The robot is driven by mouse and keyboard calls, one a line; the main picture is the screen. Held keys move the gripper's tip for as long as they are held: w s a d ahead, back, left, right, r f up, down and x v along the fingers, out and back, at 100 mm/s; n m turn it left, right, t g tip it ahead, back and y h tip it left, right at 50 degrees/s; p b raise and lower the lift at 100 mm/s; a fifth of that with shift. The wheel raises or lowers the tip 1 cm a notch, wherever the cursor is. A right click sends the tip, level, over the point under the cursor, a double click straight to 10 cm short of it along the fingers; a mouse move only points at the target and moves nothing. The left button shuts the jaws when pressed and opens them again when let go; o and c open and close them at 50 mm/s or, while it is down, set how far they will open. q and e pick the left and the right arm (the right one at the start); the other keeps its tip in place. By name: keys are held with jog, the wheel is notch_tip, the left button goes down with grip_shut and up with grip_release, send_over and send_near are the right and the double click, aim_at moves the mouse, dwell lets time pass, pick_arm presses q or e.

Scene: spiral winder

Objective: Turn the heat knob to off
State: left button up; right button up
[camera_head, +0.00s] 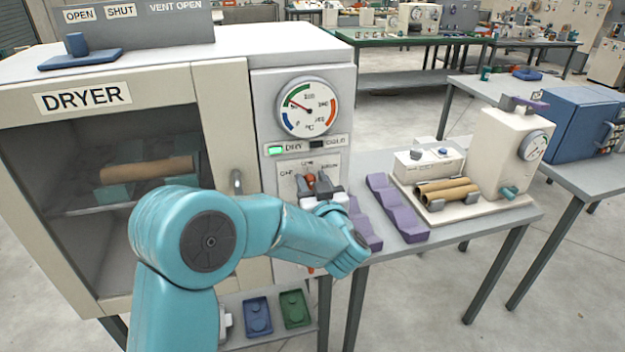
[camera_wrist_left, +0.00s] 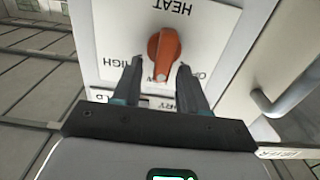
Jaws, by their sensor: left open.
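The orange-red heat knob (camera_head: 310,179) is on the white control panel (camera_head: 287,190) at the dryer's right side. In the left wrist view the heat knob (camera_wrist_left: 164,47) has its long grip running roughly up and down the picture. HEAT and HIGH labels show around it; the label below it is partly hidden. My left gripper (camera_head: 319,187) is at the panel, and in the wrist view my left gripper (camera_wrist_left: 160,65) is open, with one finger on each side of the knob. Small gaps show, so contact is not clear. My right gripper is out of view.
The dryer door handle (camera_head: 236,182) stands out left of the panel. A gauge (camera_head: 308,107) and a lit green DRY lamp (camera_head: 275,150) sit above. A table (camera_head: 500,213) with purple holders (camera_head: 398,210) and a cream machine (camera_head: 512,150) stands close on the right.

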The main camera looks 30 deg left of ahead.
pick_arm(q)
grip_shut()
jog(key=shift+s+a+f+n+b, duration=0.1)
jog(key=shift+s+f+n+b, duration=0.1)
jog(key=shift+n+b, duration=0.6)
jog(key=shift+s+a+f+n+b, duration=0.2)
jog(key=shift+n+b, duration=1.55)
jog(key=shift+b, duration=0.6)
jog(key=shift+s+a+f+n+b, duration=0.1)
jog(key=shift+s+a+n+b, duration=0.05)
jog(key=shift+n+b, duration=1.9)
jog(key=shift+s+a+f+n+b, duration=0.1)
jog(key=shift+s+a+n+b, duration=0.1)
jog(key=shift+n+b, duration=1.85)
jog(key=shift+m+b, duration=0.45)
jog(key=shift+b, duration=0.1)
